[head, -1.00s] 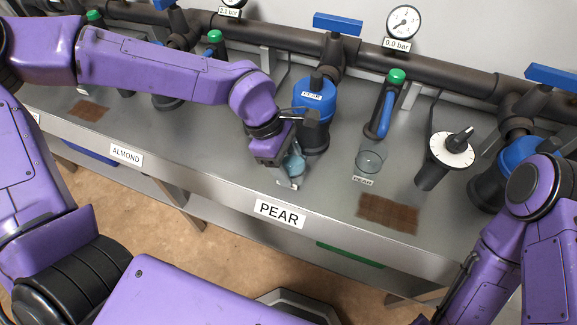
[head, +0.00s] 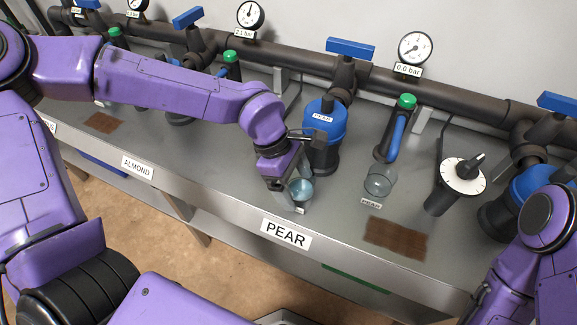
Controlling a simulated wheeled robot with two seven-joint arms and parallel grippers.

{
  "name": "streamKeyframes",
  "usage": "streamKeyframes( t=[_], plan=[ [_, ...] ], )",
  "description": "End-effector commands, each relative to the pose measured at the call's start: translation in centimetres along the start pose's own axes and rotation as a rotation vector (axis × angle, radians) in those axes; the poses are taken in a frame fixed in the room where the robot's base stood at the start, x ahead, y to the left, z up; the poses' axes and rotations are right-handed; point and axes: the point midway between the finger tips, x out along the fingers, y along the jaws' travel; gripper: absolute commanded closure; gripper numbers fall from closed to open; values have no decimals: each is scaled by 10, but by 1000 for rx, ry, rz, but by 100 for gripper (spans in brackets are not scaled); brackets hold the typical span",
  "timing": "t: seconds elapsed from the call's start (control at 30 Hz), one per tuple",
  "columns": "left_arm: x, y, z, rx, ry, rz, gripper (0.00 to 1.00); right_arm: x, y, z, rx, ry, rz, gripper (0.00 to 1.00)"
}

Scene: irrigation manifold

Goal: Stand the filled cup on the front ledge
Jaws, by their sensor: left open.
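A small cup (head: 301,190) with blue-grey contents stands upright near the front edge of the steel bench, behind the PEAR sign (head: 286,234). My left gripper (head: 284,180) is open right beside the cup, on its left and back side, and its fingers hide part of it. I cannot tell whether a finger touches the cup. My right arm shows at the lower right, but its gripper is out of the picture.
A clear glass (head: 380,181) stands below a green-capped tap with a blue lever (head: 396,138). A blue-topped filter (head: 324,125) stands close behind my left gripper.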

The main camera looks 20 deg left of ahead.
Motion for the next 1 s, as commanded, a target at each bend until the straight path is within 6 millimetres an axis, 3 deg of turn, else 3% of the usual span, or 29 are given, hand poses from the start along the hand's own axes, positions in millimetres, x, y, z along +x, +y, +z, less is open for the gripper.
streamKeyframes(
  t=[0.2, 0.4, 0.57, 1.0],
  plan=[
    [-61, 1, 2, -1, -5, 7, 14, -12, 1, -5, 0, 0, 0, 57],
    [-98, 1, 1, 0, -2, 4, 14, -17, 2, -7, 0, 0, 0, 57],
    [-108, 0, 0, -1, -2, 2, 14, -17, 2, -7, 0, 0, 0, 57],
    [-108, 0, 0, 0, -1, 1, 14, -17, 2, -7, 0, 0, 0, 57]
  ],
)
